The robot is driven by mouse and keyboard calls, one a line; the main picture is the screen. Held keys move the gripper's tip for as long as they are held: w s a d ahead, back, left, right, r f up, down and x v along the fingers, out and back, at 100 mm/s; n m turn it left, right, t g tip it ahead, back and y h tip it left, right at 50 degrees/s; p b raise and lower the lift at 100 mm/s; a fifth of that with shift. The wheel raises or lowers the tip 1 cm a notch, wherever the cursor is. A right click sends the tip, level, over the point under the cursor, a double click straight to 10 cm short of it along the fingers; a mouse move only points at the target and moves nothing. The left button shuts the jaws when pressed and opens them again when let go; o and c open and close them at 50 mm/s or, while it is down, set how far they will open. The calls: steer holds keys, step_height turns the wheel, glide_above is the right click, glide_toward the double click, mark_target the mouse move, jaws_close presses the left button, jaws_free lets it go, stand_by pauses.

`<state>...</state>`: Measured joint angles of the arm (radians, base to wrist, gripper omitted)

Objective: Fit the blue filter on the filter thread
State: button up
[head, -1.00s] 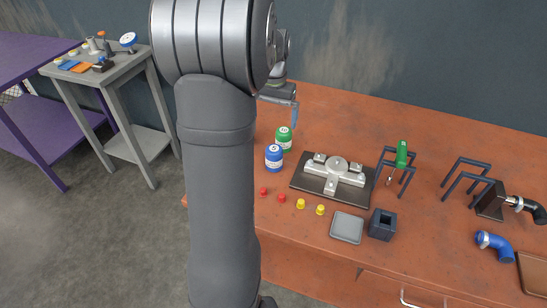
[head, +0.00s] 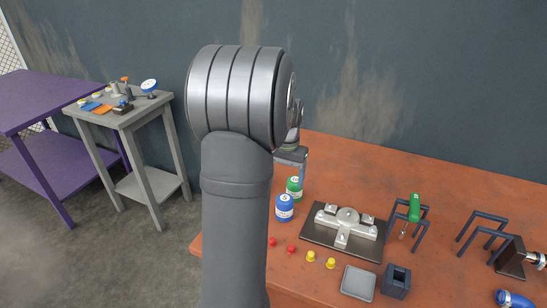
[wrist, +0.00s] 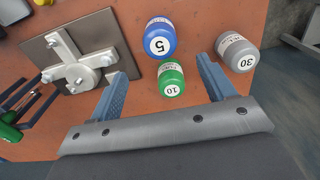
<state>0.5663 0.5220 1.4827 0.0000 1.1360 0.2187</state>
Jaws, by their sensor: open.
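The blue filter (head: 284,208), marked 5 in the wrist view (wrist: 160,38), stands upright on the table beside the green filter (head: 294,188), marked 10 (wrist: 172,78). A grey filter (wrist: 237,52) marked 30 shows only in the wrist view. My gripper (wrist: 162,66) is open and empty. Its fingers show either side of the green filter in the picture, with the blue one farther ahead; contact cannot be told. In the head view, my arm hides much of it. The metal cross-shaped fixture (head: 345,222) sits on a dark plate (head: 318,241); I cannot make out a distinct filter thread.
Red caps (head: 291,249) and yellow caps (head: 311,256) lie in front of the plate. A grey tray (head: 358,283) and dark box (head: 397,281) stand at the front. A green-handled tool (head: 414,207) rests at a dark rack (head: 421,232) right of the plate.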

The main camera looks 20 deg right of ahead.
mark_target(285, 198)
steer(key=shift+f, duration=5.2)
steer(key=c, duration=1.4)
steer(key=shift+r, duration=2.55)
steer(key=shift+d, duration=0.1)
